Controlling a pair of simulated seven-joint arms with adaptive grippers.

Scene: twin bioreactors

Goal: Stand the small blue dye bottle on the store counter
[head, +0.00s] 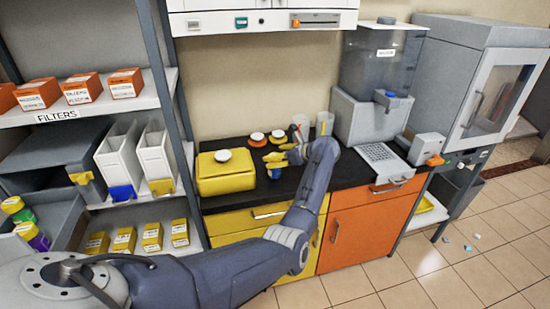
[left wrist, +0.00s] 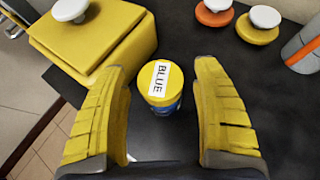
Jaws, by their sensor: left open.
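The small blue dye bottle (left wrist: 162,88) stands upright on the dark counter (left wrist: 205,158). It has a yellow lid labelled BLUE, and a little of its blue body shows below the lid. In the head view the bottle (head: 274,173) is partly hidden beneath the yellow fingers. My left gripper (left wrist: 166,70) is open, with one finger on each side of the bottle in the left wrist view. I see gaps between the lid and both fingers. In the head view my left gripper (head: 276,159) reaches in from the right over the counter. My right gripper is not in view.
A yellow box (head: 226,175) with a white knob stands close left of the bottle. Round orange and yellow knobbed pieces (head: 257,138) lie behind it. A shelf rack (head: 88,112) stands left; a dispenser (head: 372,100) stands right. A wall cabinet (head: 262,20) hangs above.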

